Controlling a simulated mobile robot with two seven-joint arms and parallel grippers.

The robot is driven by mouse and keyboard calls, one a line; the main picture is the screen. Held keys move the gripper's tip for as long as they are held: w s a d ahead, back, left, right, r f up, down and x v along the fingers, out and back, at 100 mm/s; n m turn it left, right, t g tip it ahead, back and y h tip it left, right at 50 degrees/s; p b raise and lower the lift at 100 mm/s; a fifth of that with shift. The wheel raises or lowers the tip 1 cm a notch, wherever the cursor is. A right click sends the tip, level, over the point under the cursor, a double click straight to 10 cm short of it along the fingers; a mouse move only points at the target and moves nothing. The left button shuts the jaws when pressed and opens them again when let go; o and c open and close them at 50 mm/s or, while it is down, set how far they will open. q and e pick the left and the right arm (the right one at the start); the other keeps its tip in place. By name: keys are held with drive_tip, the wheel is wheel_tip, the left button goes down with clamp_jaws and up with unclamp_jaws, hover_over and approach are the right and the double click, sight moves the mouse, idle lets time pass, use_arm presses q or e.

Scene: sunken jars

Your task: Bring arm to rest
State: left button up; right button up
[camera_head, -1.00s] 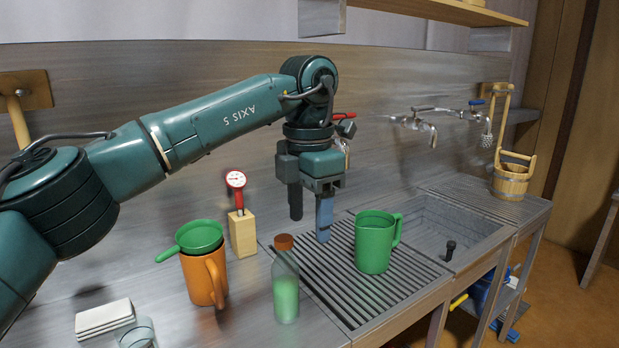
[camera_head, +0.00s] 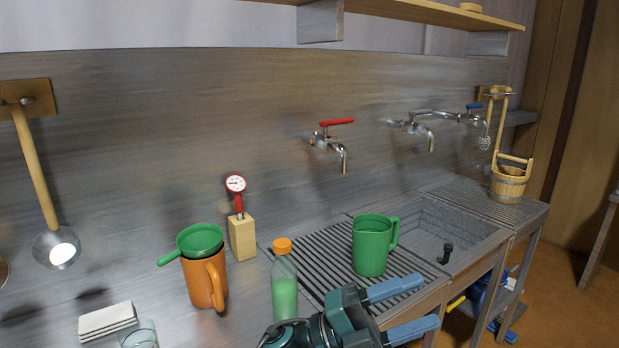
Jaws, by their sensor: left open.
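My left gripper (camera_head: 414,308) is low at the bottom of the view, in front of the counter's front edge. Its two blue fingers point right and are spread apart with nothing between them. A green jug (camera_head: 371,246) stands upright on the slatted drainboard (camera_head: 318,255), behind the gripper and apart from it in the picture. A bottle with an orange cap and green contents (camera_head: 284,285) stands to the left of the gripper, its lower part partly hidden by my arm. My right gripper is not in view.
An orange jug (camera_head: 204,284) with a green strainer (camera_head: 199,240) on top stands left, near a thermometer in a wooden block (camera_head: 242,238). White cloths (camera_head: 107,321) and a glass (camera_head: 139,336) are at bottom left. A sink (camera_head: 440,232) and wooden bucket (camera_head: 508,182) are right.

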use_arm(q)
drive_tip(key=w+a+f+n+t+y, duration=0.3)
drive_tip(key=a+f+n+t+y, duration=1.05)
drive_tip(key=n, duration=0.95)
drive_tip(key=s+a+f+n+g+y+p, duration=0.1)
drive_tip(key=s+a+f+n+y, duration=0.5)
drive_tip(key=s+a+f, duration=0.8)
wheel_tip(320, 180, down, 4)
drive_tip(key=s+n+g, duration=0.1)
drive_tip(key=n, duration=0.2)
drive_tip(key=shift+s+a, duration=0.15)
drive_tip(key=shift+s, duration=0.2)
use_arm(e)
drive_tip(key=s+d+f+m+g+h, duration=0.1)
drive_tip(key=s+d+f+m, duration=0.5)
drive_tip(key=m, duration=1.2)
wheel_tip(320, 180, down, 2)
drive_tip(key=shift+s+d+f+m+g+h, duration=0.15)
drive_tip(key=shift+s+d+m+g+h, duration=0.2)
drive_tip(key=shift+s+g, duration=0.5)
use_arm(q)
drive_tip(key=shift+f+g, duration=0.1)
drive_tip(key=shift+g, duration=0.15)
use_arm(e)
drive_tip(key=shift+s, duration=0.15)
